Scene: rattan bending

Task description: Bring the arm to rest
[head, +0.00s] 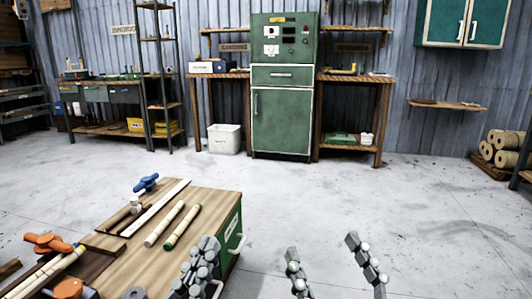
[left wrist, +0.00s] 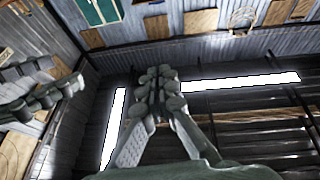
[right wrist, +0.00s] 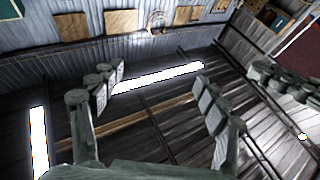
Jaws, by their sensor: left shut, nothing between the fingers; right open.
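My left gripper (head: 207,245) is at the bottom of the head view, over the right part of the wooden-topped workbench (head: 215,203). Its fingers are together with nothing between them, and the left wrist view shows them meeting (left wrist: 160,75). My right gripper (head: 322,247) is to the right of the bench, above bare floor. Its two fingers stand wide apart and empty; they also show in the right wrist view (right wrist: 140,85). Both wrist views look up at the roof and wall, with no work object near the fingers.
On the bench lie a pale rattan pole (head: 165,223), a green-ended pole (head: 182,227) and a long white strip (head: 158,206). A blue clamp (head: 146,183) and an orange clamp (head: 48,243) stand there too. A green cabinet (head: 282,115) is far back. The floor between is clear.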

